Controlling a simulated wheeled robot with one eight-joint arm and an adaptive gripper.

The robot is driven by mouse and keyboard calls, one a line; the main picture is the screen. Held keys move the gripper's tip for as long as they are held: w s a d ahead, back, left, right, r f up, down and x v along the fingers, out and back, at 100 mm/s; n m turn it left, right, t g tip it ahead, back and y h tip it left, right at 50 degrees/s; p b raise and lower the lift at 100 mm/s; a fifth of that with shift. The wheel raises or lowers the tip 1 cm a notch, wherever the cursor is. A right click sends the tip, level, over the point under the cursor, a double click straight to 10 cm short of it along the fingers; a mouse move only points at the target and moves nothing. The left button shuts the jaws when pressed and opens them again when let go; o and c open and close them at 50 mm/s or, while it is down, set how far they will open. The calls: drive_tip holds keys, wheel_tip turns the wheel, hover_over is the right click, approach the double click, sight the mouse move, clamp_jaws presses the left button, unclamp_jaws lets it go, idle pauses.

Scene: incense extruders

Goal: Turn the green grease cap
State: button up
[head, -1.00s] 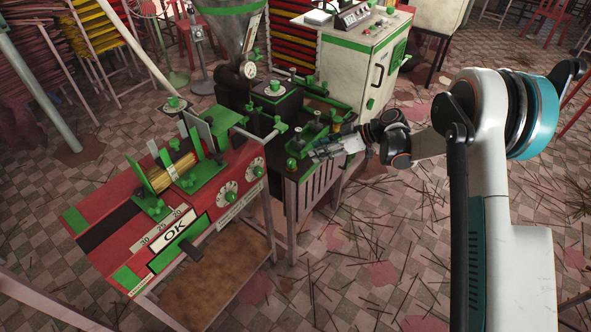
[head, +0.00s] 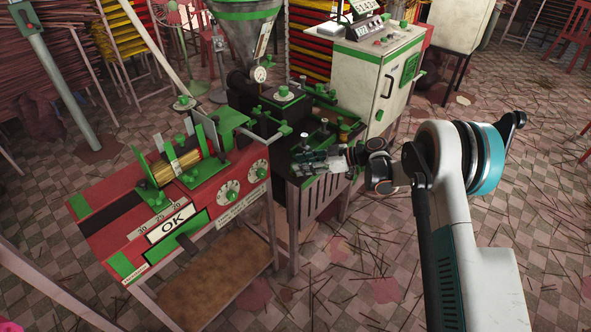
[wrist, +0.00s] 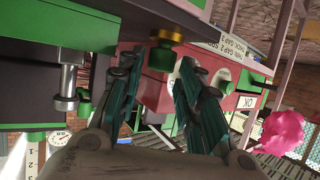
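A green cap with a brass collar (wrist: 162,56) shows in the wrist view, against the edge of a green and dark machine part. I take it as the grease cap. My gripper (wrist: 155,75) is open, with its two dark, ridged fingers spread on either side of the cap in the picture. I see no clear contact, and the depth gap is hard to judge. In the head view my gripper (head: 303,164) is at the front of the dark extruder block (head: 315,143), right of the red machine. It seems to hide the cap there.
The red machine (head: 205,205) with dials and an OK plate stands close to the left of my gripper. A white control cabinet (head: 375,75) stands behind. Several green knobs and fittings crowd the block. The floor (head: 350,270) in front is open, with scattered sticks.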

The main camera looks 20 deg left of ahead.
drive_tip(key=shift+b+x, duration=0.4)
drive_tip(key=shift+x, duration=1.3)
clamp_jaws()
drive_tip(key=shift+m+t, duration=0.3)
